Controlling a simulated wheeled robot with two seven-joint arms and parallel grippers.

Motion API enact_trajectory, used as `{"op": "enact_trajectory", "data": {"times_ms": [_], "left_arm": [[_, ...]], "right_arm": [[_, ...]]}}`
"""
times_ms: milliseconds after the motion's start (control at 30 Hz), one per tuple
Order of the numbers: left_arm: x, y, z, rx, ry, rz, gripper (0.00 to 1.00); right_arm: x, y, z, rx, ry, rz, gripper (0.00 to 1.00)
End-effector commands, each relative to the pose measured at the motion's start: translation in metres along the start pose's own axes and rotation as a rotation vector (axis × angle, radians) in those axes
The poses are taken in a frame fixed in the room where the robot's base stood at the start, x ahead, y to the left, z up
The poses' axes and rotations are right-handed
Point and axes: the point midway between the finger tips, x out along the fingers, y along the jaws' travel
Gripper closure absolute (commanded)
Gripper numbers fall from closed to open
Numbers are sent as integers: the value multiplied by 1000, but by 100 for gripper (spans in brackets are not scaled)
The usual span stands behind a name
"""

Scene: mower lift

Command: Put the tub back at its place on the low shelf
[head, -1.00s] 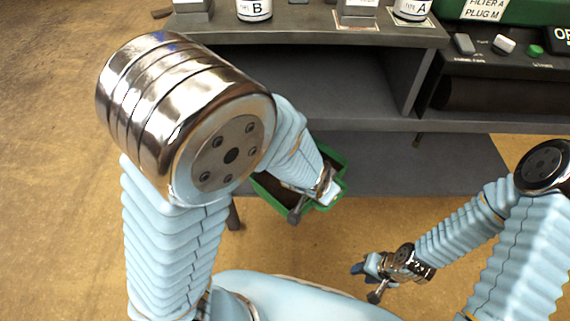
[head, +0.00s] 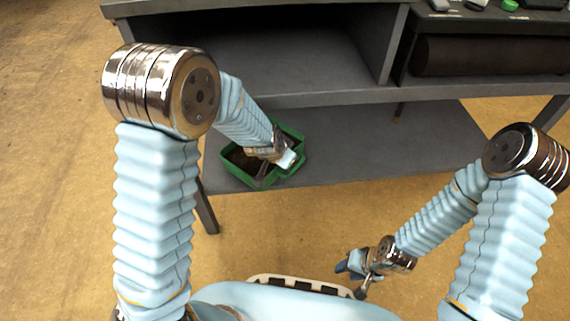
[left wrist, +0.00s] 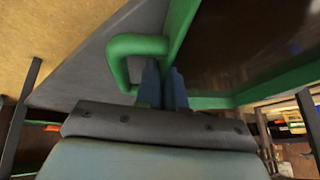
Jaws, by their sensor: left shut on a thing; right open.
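The green tub (head: 236,177), with a dark inside, is at the left front part of the grey low shelf (head: 400,150). I cannot tell if it rests on the shelf or hangs just above it. My left gripper (head: 266,160) reaches down to the tub, and my wrist hides part of it. In the left wrist view the blue fingers (left wrist: 163,85) are shut on the tub's green loop handle (left wrist: 118,60), beside the tub's wall. My right gripper (head: 351,278) is open and empty, low in front of the shelf.
Above the low shelf is a grey bench with an open compartment (head: 290,65). A leg (head: 206,213) stands at the shelf's front left corner. The low shelf right of the tub is clear. Small items (head: 510,5) lie on the bench top at upper right.

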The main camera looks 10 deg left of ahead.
Motion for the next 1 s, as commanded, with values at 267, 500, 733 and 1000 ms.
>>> {"op": "enact_trajectory", "data": {"times_ms": [267, 500, 733, 1000], "left_arm": [[11, 1, 6, 0, 2, -1, 100], [13, 2, 8, -1, 0, 0, 79], [13, 2, 8, -1, 0, 0, 66], [-10, 1, 4, 0, 4, -1, 66]], "right_arm": [[4, 2, 0, 0, 1, 0, 57], [6, 2, 0, 0, 2, 0, 57], [6, 2, 0, 0, 2, 0, 57], [-4, -1, 0, 0, 0, 0, 57]]}}
